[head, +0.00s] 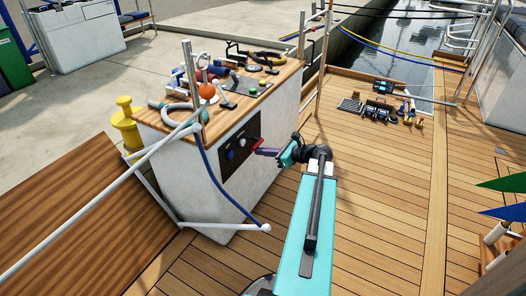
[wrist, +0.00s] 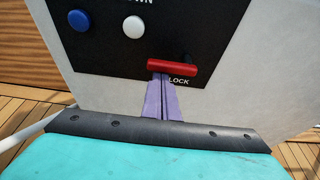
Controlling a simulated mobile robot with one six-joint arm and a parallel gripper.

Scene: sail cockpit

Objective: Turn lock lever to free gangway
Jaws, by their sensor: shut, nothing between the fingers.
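The red lock lever (wrist: 186,66) lies about level on a black panel (wrist: 110,55), beside the partly hidden word LOCK. In the head view the lever (head: 257,143) shows small on the side of the white console. My gripper (wrist: 162,78) has its two purple fingers shut together and empty. The fingertips are right at the left part of the lever, and I cannot tell whether they touch it. In the head view my gripper (head: 256,151) reaches left to the panel. The gangway (head: 60,212) is a brown slatted ramp left of the console.
A blue button (wrist: 78,20) and a white button (wrist: 133,27) sit left of the lever. Tools crowd the console top (head: 262,100). A white rail (head: 105,205) crosses in front. Open wooden deck (head: 390,200) lies to the right.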

